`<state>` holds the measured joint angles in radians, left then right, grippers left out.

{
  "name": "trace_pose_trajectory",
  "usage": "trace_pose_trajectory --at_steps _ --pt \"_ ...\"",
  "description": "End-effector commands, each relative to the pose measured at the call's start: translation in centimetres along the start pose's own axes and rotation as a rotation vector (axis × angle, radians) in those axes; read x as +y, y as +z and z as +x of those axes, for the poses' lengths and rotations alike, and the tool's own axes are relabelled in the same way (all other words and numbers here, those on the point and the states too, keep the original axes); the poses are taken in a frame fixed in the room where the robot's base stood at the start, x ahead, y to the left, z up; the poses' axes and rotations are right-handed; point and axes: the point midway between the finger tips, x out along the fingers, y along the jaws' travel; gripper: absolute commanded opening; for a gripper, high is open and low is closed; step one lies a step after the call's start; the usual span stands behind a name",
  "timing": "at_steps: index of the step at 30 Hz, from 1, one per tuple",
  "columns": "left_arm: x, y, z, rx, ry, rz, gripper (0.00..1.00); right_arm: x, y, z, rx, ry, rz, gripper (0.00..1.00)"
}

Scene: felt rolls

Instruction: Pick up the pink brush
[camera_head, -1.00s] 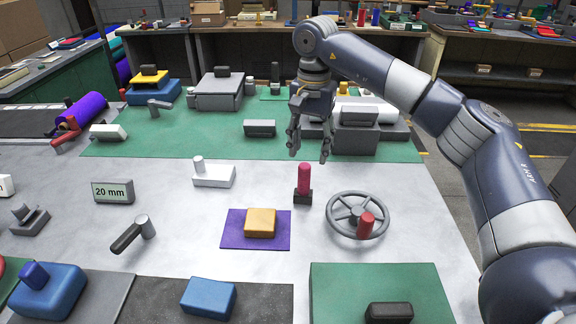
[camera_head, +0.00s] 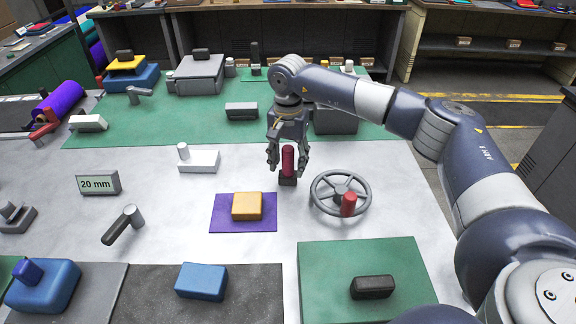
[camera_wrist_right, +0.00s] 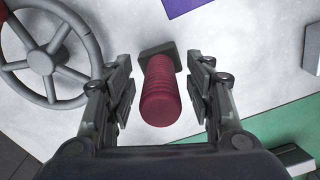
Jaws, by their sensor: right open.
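The pink brush (camera_head: 288,162) stands upright on the pale table, with a ribbed dark pink handle and a dark block at its foot. In the right wrist view the brush (camera_wrist_right: 160,92) lies between the two fingers, with a gap on each side. My right gripper (camera_head: 288,170) is open, pointing down around the upper part of the handle. It also shows in the right wrist view (camera_wrist_right: 162,95). My left gripper is not in view.
A grey handwheel (camera_head: 326,205) with a red knob stands just right of the brush. A yellow block (camera_head: 247,206) lies on a purple felt (camera_head: 220,222) to the front left. A white block (camera_head: 204,162) stands left, with clear table between.

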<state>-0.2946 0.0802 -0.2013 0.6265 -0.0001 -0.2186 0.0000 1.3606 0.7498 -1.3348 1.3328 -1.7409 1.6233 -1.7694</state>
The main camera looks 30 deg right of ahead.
Motion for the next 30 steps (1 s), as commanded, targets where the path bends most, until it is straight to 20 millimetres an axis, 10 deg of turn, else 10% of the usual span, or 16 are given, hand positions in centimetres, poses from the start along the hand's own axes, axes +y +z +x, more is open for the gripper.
trace_pose_trajectory --at_steps 6,12,23,30 --pt "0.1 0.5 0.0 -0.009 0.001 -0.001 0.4 0.0 0.0 0.1 0.001 0.0 0.0 0.47" --pt "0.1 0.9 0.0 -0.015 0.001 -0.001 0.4 0.0 0.0 0.0 0.001 0.0 0.0 0.02" --pt "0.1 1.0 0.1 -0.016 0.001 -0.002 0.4 -0.1 0.0 -0.3 0.002 -0.002 0.0 0.01" --pt "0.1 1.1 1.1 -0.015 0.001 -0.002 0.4 -0.1 -0.1 -4.0 0.004 -0.005 -0.001 0.01"
